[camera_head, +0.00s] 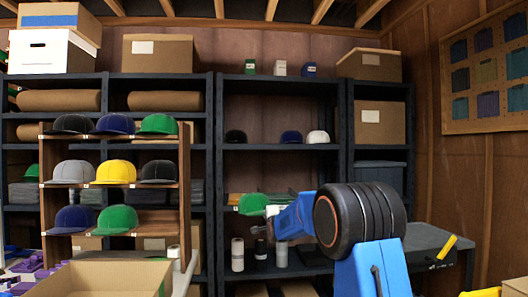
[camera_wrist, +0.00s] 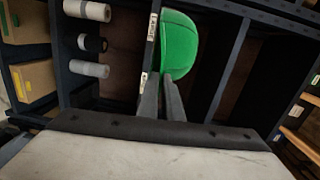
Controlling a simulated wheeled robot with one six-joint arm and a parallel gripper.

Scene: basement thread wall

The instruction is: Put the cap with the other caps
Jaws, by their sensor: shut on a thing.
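A green cap (camera_head: 252,203) is at the tips of my gripper (camera_head: 270,211) in the head view, in front of the dark shelving. In the wrist view the green cap (camera_wrist: 179,42) is between the two grey fingers (camera_wrist: 160,92), which are shut on it. Several other caps sit on a wooden rack (camera_head: 186,180) at left: black, blue and green on top, grey, yellow (camera_head: 116,172) and black in the middle, blue and green (camera_head: 117,219) below.
An open cardboard box (camera_head: 105,278) stands low at front left, before the rack. Rolls (camera_head: 237,254) stand on a lower shelf below the held cap. A grey workbench (camera_head: 428,238) is at right. The rack's lower row has bare room right of its green cap.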

